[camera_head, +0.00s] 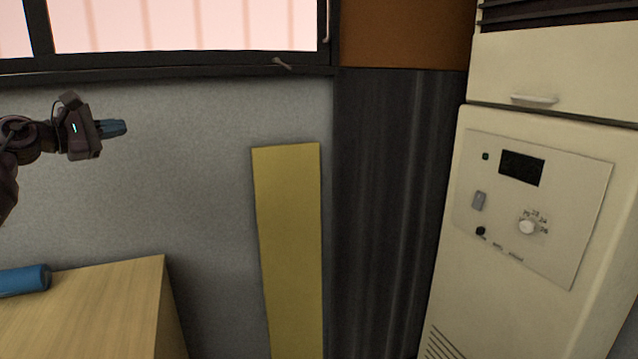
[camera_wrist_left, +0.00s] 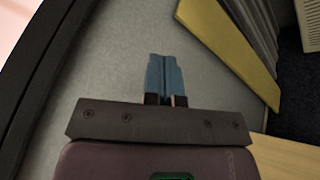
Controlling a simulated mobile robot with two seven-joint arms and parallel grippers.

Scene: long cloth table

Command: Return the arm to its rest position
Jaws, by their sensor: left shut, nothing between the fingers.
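My left gripper (camera_head: 115,128) is raised at the left of the head view, in front of the grey wall and under the window. Its blue fingers point to the right and are shut with nothing between them. The left wrist view shows the same blue fingers (camera_wrist_left: 161,76) together, with grey wall beyond. The gripper is above and apart from the wooden table (camera_head: 110,290). My right gripper is in neither view.
A blue cylindrical object (camera_head: 24,281) lies on the table at the lower left. A yellow board (camera_head: 288,250) leans on the wall. A cream cabinet unit (camera_head: 535,90) with a dial stands at the right. The air around the left gripper looks clear.

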